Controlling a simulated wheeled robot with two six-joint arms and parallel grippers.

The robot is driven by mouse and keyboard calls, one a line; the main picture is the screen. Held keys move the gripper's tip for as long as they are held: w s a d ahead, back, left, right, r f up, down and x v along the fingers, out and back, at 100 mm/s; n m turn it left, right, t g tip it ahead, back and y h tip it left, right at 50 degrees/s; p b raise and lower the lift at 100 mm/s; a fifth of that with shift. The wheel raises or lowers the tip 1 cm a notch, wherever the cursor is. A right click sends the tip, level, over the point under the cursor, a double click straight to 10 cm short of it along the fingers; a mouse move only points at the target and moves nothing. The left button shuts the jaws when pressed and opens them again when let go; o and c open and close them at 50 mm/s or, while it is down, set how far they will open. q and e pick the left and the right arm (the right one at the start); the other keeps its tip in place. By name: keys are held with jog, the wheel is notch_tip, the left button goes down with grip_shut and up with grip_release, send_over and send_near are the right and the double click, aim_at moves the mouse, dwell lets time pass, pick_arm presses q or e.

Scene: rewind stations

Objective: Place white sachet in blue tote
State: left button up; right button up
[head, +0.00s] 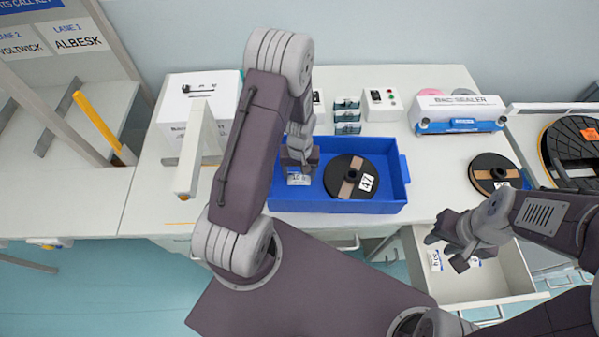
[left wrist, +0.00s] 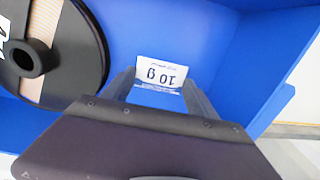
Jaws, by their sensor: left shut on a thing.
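The white sachet (head: 298,179), printed "10 g" in the left wrist view (left wrist: 161,73), is between the fingers of my left gripper (head: 298,172). My left gripper is shut on it, inside the left part of the blue tote (head: 335,206). The left wrist view shows the tote's blue floor and walls (left wrist: 215,45) around the sachet; whether the sachet touches the floor I cannot tell. My right gripper (head: 450,252) is open and empty above the open drawer at the lower right.
A black reel (head: 345,165) marked 47 lies in the tote, right of the sachet. The open drawer (head: 500,285) holds small white packets. Another reel (head: 490,163), a bag sealer (head: 458,108) and a white box (head: 178,95) stand on the bench.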

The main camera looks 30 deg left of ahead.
aim_at(300, 177)
pick_arm(q)
jog(key=shift+s+f, duration=0.15)
jog(key=o, duration=1.3)
notch_tip(300, 177, up, 12)
jog(key=r, duration=0.1)
jog(key=s+d+r+m+t, duration=0.1)
jog(key=s+d+r+m, duration=0.1)
jog(key=s+d+m, duration=0.3)
jog(key=shift+s+d+r, duration=0.3)
jog(key=shift+s+r, duration=0.1)
jog(key=shift+s, duration=1.2)
